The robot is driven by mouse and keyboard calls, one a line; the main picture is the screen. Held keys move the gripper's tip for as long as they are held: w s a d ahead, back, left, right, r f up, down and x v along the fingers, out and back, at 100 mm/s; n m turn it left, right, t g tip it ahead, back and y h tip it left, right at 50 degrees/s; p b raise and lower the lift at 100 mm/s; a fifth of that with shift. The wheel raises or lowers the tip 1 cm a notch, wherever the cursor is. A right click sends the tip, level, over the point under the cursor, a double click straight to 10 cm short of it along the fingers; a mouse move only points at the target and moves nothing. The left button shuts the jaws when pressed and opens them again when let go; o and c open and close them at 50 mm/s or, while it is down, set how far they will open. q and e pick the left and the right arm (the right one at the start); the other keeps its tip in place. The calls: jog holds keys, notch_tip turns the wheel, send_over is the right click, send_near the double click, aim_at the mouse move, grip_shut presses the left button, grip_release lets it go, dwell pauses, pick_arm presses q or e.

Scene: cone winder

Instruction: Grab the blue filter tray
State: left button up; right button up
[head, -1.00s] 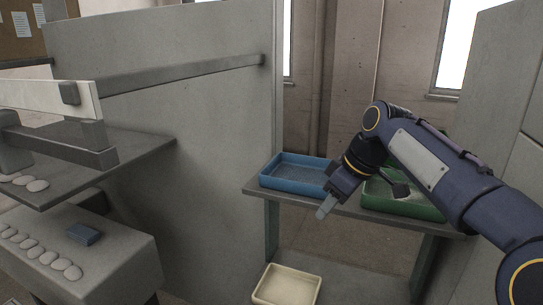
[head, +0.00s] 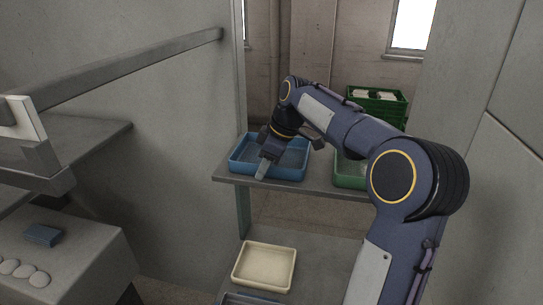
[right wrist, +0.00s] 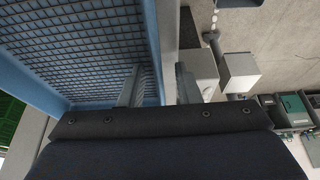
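The blue filter tray (head: 240,164) sits on the upper shelf of a small rack, at the middle of the head view. My right gripper (head: 264,168) is at its near wall, fingers pointing down. In the right wrist view the tray's mesh floor (right wrist: 75,45) fills the upper left. There my right gripper (right wrist: 158,88) has one finger inside the tray and one outside, with the wall between them. The fingers stand apart and I see no clear grip on the wall. My left gripper is in neither view.
A green tray (head: 346,176) stands right of the blue one, partly behind my arm. A cream tray (head: 264,267) lies lower down. A grey panel (head: 180,110) rises close on the left. A green crate (head: 377,104) is behind.

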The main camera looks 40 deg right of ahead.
grip_shut()
jog(key=shift+r, duration=0.1)
dwell(0.4)
